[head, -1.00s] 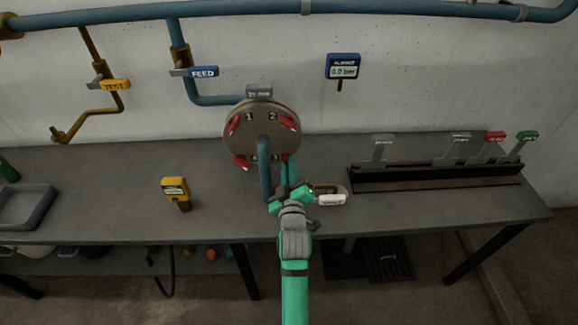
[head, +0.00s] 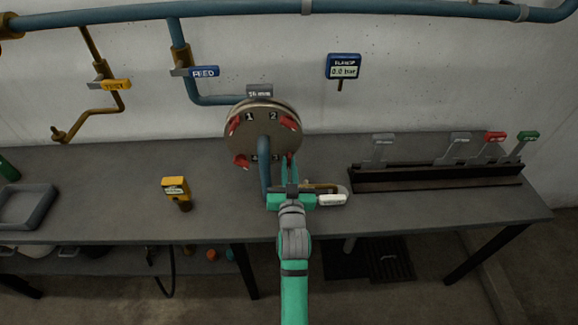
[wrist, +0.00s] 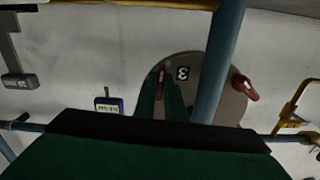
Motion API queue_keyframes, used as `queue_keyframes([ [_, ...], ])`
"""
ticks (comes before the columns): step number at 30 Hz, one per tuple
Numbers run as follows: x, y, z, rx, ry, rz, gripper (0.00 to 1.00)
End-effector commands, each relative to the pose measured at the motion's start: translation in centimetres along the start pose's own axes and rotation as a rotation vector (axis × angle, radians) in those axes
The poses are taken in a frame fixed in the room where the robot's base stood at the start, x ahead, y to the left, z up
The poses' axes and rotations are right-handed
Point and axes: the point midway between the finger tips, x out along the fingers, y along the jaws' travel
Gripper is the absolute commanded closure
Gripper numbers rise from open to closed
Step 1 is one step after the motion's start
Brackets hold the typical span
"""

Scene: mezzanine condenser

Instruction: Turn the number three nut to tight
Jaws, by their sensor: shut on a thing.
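The round flange (head: 262,118) carries red winged nuts beside black number labels. The number three nut (wrist: 161,72) is at the flange's lower right in the head view and beside the upside-down 3 label (wrist: 183,73) in the wrist view. My gripper (head: 289,161) reaches up to it from below, its green fingers (wrist: 163,88) on both sides of the nut, shut on it. The fingers hide most of the nut, so its exact angle is unclear. The other nuts sit at upper left (head: 234,124), upper right (head: 289,123) and lower left (head: 241,161).
A blue pipe (head: 265,175) bends down from the flange centre, close left of my gripper. A white-tagged brass part (head: 332,199) is just right of my gripper. A rack (head: 435,178) with tagged tools stands right, a yellow gauge (head: 176,188) left. The blue display (head: 343,67) reads 0.0 bar.

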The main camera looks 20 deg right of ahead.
Motion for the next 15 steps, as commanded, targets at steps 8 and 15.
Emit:
queue_keyframes([
  [8, -0.03, -0.13, 0.12, 0.229, -0.003, -0.001, 1.00],
  [15, -0.03, -0.15, 0.13, 0.367, -0.003, -0.001, 1.00],
])
